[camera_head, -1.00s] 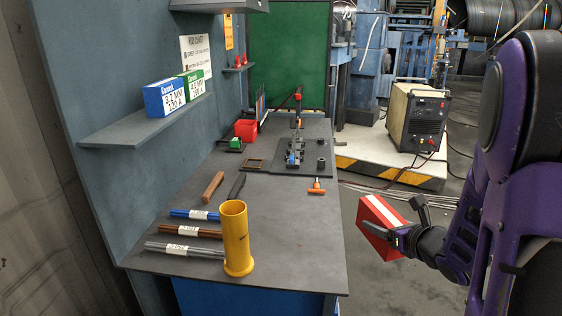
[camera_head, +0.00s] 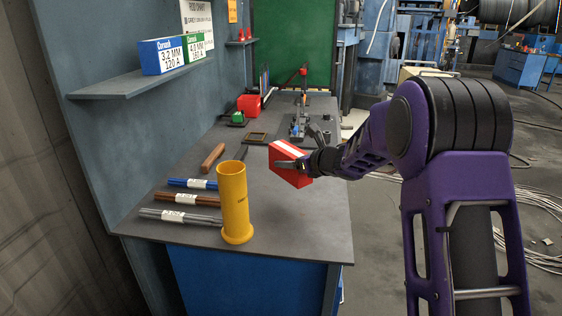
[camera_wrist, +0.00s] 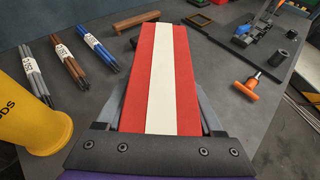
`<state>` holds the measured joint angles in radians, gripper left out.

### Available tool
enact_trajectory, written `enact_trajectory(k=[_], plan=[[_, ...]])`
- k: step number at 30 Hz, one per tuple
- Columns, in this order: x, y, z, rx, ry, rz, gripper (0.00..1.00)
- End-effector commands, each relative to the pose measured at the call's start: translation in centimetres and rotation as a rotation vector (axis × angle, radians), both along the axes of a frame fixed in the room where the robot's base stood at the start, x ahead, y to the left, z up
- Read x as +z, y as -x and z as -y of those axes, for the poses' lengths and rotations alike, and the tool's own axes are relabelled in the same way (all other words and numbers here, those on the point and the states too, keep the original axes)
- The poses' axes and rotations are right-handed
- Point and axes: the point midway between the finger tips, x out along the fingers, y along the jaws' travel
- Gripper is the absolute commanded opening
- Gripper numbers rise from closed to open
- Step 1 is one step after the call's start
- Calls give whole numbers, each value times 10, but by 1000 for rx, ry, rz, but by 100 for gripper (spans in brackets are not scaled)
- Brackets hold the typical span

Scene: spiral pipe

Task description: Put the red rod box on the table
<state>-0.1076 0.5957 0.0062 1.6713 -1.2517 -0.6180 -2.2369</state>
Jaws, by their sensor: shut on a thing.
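The red rod box (camera_head: 291,165), red with a white stripe, is held tilted in my gripper (camera_head: 299,168) above the right part of the table (camera_head: 290,215). In the wrist view the box (camera_wrist: 133,80) fills the middle, with the gripper fingers (camera_wrist: 165,115) on its two sides. The gripper is shut on it. Whether the box touches the tabletop cannot be told for sure; it appears to be above it.
A yellow tube (camera_head: 234,203) stands near the table's front. Blue rods (camera_head: 185,183), brown rods (camera_head: 178,199) and grey rods (camera_head: 172,215) lie to its left. A clamp fixture (camera_head: 299,126) stands at the back. The front right of the tabletop is clear. An orange-handled tool (camera_wrist: 247,89) lies beyond the box.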

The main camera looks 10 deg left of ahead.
Motion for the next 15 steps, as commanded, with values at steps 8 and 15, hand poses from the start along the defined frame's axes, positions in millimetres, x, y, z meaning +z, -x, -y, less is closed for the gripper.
enact_trajectory(k=[8,15], plan=[[-42,0,0,0,-3,2,0],[-57,0,0,0,-2,2,0]])
